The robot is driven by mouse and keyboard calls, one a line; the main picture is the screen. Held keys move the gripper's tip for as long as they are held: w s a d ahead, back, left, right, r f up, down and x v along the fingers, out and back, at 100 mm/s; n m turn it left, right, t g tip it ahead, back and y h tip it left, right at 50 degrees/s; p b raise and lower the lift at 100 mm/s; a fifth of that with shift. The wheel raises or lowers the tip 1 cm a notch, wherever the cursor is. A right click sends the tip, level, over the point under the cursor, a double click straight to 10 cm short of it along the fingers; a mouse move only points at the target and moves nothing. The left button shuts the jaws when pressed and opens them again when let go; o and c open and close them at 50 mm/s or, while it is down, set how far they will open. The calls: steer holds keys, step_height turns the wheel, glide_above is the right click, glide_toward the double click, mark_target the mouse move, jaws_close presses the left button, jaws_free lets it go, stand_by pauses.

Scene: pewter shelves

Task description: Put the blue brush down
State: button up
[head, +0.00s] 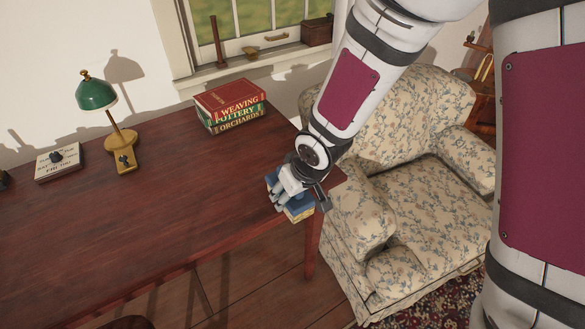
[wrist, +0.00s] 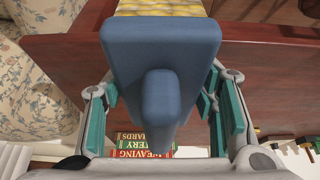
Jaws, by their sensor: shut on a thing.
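The blue brush (head: 301,208) has a blue block body and yellow bristles. It is in my gripper (head: 290,190) by the right end of the desk (head: 150,200), overlapping the desk's front edge in the head view. In the wrist view the brush (wrist: 160,50) fills the middle, its blue knob between the teal finger pads and its yellow bristles at the top edge. My gripper is shut on the brush. I cannot tell whether the bristles touch the desk top. My gripper hides part of the brush in the head view.
Stacked books (head: 232,105) lie at the desk's back right. A green lamp (head: 97,93) and a white sign-like block (head: 58,162) stand at the left. The desk's middle is clear. A floral armchair (head: 420,190) stands just right of the desk.

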steer(key=w+a, duration=0.1)
steer(key=w, duration=0.3)
steer(key=w+a+f, duration=0.1)
steer(key=w, duration=0.3)
steer(key=w+a, duration=0.1)
steer(key=w, duration=0.4)
steer(key=shift+a+f, duration=0.15)
steer(key=shift+a, duration=0.1)
steer(key=shift+f, duration=1.75)
steer(key=o, duration=1.2)
steer(key=shift+f, duration=0.15)
steer(key=shift+o, duration=0.2)
steer(key=p+v, duration=0.1)
steer(key=v, duration=1.1)
steer(key=shift+p, duration=0.3)
steer(key=shift+a, duration=0.1)
